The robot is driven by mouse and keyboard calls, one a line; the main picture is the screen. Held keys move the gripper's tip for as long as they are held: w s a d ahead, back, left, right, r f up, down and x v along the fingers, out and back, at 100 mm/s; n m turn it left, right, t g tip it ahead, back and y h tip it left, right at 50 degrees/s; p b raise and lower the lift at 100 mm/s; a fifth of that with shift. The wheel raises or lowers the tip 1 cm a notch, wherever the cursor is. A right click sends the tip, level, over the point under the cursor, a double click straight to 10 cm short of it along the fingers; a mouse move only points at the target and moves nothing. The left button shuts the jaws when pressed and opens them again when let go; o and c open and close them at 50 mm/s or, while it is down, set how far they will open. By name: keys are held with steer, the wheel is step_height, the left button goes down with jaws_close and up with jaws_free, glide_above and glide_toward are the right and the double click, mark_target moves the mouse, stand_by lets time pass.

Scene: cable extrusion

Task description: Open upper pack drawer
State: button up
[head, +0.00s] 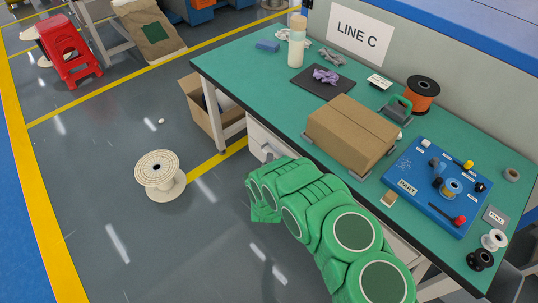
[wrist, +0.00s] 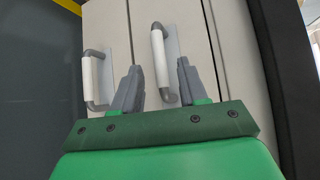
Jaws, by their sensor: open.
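In the wrist view, a pale drawer unit with long vertical seams fills the middle. One handle (wrist: 159,64), white with grey ends, appears between my two grey fingers. A second similar handle (wrist: 91,80) is to the left, outside the fingers. The floor is on the left of this view, so the handle between the fingers looks like the upper one. My gripper (wrist: 158,68) is open, and I cannot tell whether either finger touches the handle. In the head view, the white drawer unit (head: 259,140) shows partly under the table; my green arm hides the rest and my gripper.
The green table (head: 235,65) holds a cardboard box (head: 352,130), a blue board (head: 437,185) and an orange spool (head: 421,92). An open carton (head: 203,110) stands beside the table leg.

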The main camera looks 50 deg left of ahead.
steer(key=shift+x, duration=2.6)
jaws_close()
steer(key=shift+s+f, duration=0.1)
